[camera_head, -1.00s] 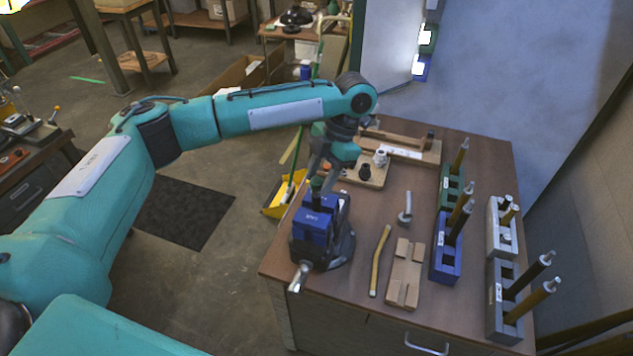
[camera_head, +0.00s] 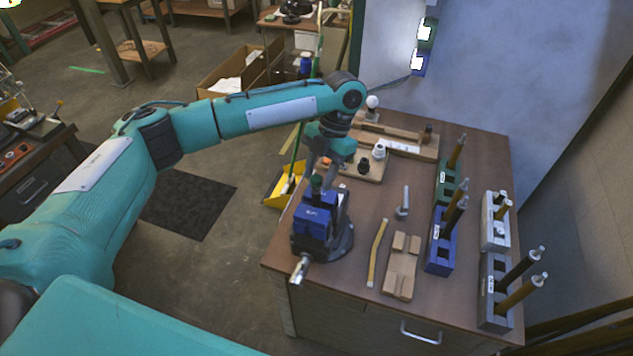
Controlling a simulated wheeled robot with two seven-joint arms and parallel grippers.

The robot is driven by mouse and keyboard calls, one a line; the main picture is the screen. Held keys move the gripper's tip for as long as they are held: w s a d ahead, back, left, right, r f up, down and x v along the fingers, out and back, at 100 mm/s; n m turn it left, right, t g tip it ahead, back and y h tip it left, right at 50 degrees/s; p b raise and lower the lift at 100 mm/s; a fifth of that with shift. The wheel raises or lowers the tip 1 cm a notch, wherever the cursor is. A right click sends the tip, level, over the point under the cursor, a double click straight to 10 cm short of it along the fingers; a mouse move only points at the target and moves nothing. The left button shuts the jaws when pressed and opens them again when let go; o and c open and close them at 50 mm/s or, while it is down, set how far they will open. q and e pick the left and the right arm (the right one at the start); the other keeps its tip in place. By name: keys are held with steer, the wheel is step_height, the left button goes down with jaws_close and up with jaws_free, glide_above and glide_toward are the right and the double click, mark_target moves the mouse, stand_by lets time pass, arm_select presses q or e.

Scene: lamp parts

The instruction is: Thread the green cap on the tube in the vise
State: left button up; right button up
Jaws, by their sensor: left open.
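The blue vise (camera_head: 313,222) stands at the left edge of the workbench, with a dark tube (camera_head: 316,198) upright in its jaws. The green cap (camera_head: 316,182) sits on top of the tube; I cannot tell how far it is threaded. My left gripper (camera_head: 319,172) is open just above and around the cap's height, pointing down. Its fingers are small and partly overlap the cap, so contact is unclear. My right gripper is not in view.
A wooden board (camera_head: 362,168) with caps and a white bulb (camera_head: 372,102) are behind the gripper. Tube holders, blue (camera_head: 438,255), green (camera_head: 444,185) and grey (camera_head: 494,300), stand to the right. A wooden block (camera_head: 401,268) and yellow strip (camera_head: 377,255) lie between.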

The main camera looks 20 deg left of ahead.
arm_select(q)
steer(key=shift+c, duration=0.2)
jaws_close()
steer(key=shift+d+m, duration=0.1)
steer(key=shift+m, duration=0.5)
steer(key=shift+o, duration=1.3)
jaws_free()
steer(key=shift+s+y, duration=0.1)
steer(key=shift+y, duration=0.2)
steer(key=shift+w+d+r, duration=0.1)
steer(key=shift+w+r, duration=0.1)
steer(key=shift+r, duration=0.05)
steer(key=b+v, duration=0.2)
steer(key=v, duration=1.1)
steer(key=shift+s, duration=0.15)
